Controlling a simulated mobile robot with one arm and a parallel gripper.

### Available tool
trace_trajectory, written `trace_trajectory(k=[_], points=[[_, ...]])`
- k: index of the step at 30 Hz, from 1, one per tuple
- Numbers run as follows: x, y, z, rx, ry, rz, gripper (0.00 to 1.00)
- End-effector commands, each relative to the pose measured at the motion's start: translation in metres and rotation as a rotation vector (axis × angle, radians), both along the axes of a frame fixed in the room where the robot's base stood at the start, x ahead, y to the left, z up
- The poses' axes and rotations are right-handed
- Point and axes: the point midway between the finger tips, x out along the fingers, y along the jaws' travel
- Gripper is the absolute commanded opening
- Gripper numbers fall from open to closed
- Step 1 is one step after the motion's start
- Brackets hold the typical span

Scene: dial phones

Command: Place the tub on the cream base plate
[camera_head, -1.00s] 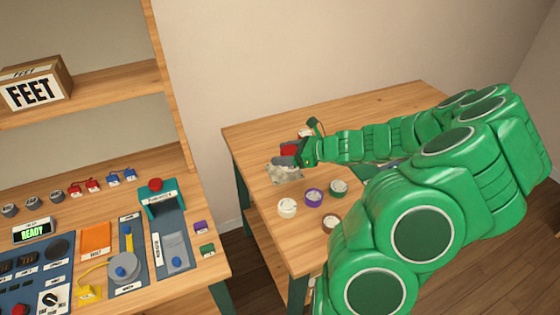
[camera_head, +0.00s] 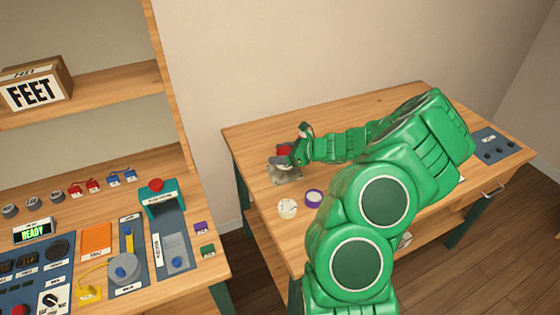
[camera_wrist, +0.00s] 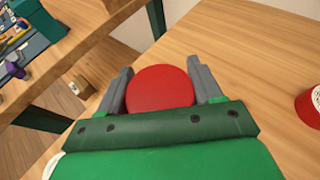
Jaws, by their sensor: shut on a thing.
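My gripper (camera_head: 286,157) is shut on a red round tub (camera_head: 284,150). In the wrist view the tub's red top (camera_wrist: 160,90) sits between the two grey fingers of my gripper (camera_wrist: 158,70). I cannot tell whether the tub touches the plate. The plate does not show clearly in the wrist view.
A white round piece (camera_head: 288,208) and a purple-rimmed one (camera_head: 314,197) stand on the table (camera_head: 250,140) near its front. A red-and-white round thing (camera_wrist: 310,104) is at the wrist view's right edge. A control bench (camera_head: 215,275) stands left, across a gap.

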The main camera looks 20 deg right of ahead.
Motion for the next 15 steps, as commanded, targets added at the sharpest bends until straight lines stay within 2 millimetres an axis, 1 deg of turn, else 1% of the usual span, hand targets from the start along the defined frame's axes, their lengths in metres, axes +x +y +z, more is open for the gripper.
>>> trace_trajectory(k=[4, 10, 12, 15], points=[[0.004, 0.000, -0.007, 0.001, 0.001, 0.001, 0.32], [0.003, 0.000, -0.030, 0.004, 0.004, 0.001, 0.32], [0.003, 0.000, -0.034, 0.003, 0.002, 0.002, 0.32], [0.003, 0.000, -0.035, 0.002, 0.000, 0.001, 0.32]])
